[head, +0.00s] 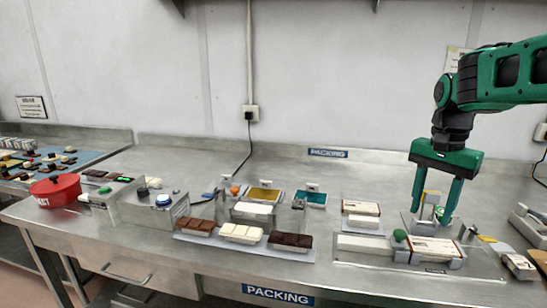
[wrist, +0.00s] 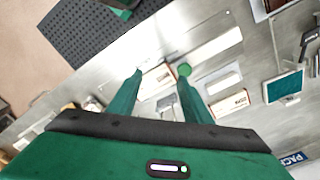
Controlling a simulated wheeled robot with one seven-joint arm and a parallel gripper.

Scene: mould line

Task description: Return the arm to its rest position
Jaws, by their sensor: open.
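My green arm reaches in from the right edge of the head view. My gripper (head: 432,220) points down above the right part of the steel counter, with its two green fingers apart. It is over a metal fixture (head: 430,251) that holds a pale wrapped box and has a green ball knob (head: 399,236). In the wrist view my gripper (wrist: 158,74) is also open, with nothing seen between its fingers. I cannot tell the exact height of the fingertips above the fixture.
Chocolate-like bars (head: 241,232) lie on a tray at the counter's front middle. The wall (head: 330,70) behind is mostly bare. A dark mat (wrist: 110,35) lies on the floor.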

